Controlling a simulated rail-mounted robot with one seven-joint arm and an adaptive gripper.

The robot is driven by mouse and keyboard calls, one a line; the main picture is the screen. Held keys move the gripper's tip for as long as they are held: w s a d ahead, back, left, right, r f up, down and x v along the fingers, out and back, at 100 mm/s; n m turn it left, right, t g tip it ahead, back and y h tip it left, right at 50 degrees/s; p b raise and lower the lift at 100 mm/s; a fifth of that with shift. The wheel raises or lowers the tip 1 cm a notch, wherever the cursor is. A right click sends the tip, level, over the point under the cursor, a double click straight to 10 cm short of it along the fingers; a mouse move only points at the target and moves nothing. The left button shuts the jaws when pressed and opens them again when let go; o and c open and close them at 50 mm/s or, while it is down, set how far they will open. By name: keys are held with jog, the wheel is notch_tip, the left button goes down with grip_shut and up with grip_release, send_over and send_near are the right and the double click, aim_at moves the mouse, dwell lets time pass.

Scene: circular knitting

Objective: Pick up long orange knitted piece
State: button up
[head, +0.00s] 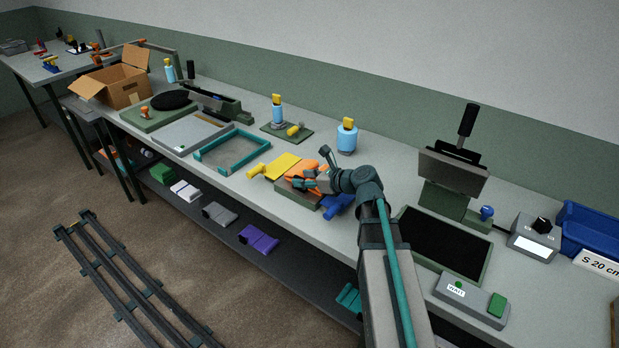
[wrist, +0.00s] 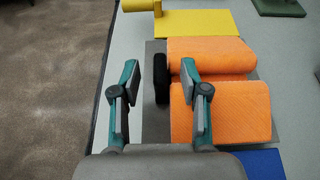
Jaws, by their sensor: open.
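Orange knitted fabric (head: 300,168) lies on a grey plate (head: 297,198) on the bench. In the wrist view the orange fabric (wrist: 235,105) shows as two ribbed sections, one behind the other; I cannot tell if they are one folded piece or two. My gripper (head: 318,182) is over the plate, beside the fabric. In the wrist view my gripper (wrist: 159,72) is open and empty. A black rounded part (wrist: 161,78) shows between the fingers.
A yellow piece (wrist: 205,24) lies just behind the plate and a blue piece (wrist: 262,163) in front of it. In the head view a light-blue bottle (head: 347,138) stands behind, a teal frame (head: 232,150) lies left, and a dark-screened press (head: 443,243) stands right.

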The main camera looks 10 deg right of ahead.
jog(key=shift+w+a+f, duration=0.2)
jog(key=shift+w+a, duration=0.15)
jog(key=shift+w, duration=0.1)
grip_shut()
jog(key=shift+r, duration=0.1)
